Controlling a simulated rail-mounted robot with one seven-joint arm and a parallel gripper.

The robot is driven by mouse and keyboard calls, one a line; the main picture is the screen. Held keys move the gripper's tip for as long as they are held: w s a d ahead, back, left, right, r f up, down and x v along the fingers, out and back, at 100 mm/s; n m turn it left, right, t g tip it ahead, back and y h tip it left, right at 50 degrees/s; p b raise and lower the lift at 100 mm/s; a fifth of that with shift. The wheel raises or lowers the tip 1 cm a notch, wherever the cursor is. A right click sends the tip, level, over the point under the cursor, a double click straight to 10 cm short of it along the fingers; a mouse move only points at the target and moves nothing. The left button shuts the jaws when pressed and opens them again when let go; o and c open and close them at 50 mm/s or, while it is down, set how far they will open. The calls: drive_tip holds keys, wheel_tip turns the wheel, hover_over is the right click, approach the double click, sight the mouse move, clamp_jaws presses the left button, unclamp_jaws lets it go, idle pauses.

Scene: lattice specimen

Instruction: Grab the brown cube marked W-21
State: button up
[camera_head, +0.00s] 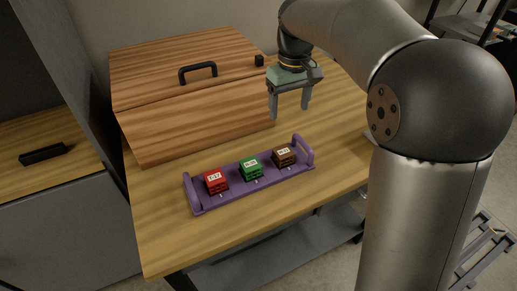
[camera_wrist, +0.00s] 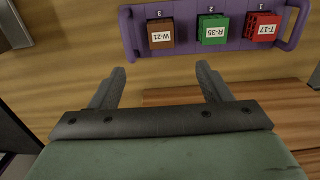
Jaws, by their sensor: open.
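The brown cube marked W-21 (camera_head: 283,156) sits at the right end of a purple tray (camera_head: 227,199) on the wooden table. In the wrist view the brown cube (camera_wrist: 160,33) is at the upper left of the tray, at the spot numbered 3, with its label upside down. My gripper (camera_head: 289,113) is open and empty, above the table and behind the tray. In the wrist view its two fingers (camera_wrist: 160,80) point toward the tray, with the brown cube ahead of the gap between them and apart from both.
A green cube marked R-35 (camera_head: 251,168) sits mid-tray, and a red cube marked T-17 (camera_head: 215,181) sits at its left end. The tray has raised end handles. A large wooden box (camera_head: 190,115) with a black handle (camera_head: 198,70) stands behind. The table front is clear.

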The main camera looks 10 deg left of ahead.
hover_over(284, 151)
wheel_tip(284, 151, down, 12)
drive_tip(key=shift+r+p, duration=0.1)
drive_tip(key=shift+p, duration=0.3)
drive_tip(key=shift+f+p, duration=0.55)
drive_tip(key=shift+f, duration=2.15)
drive_tip(key=c, duration=1.1)
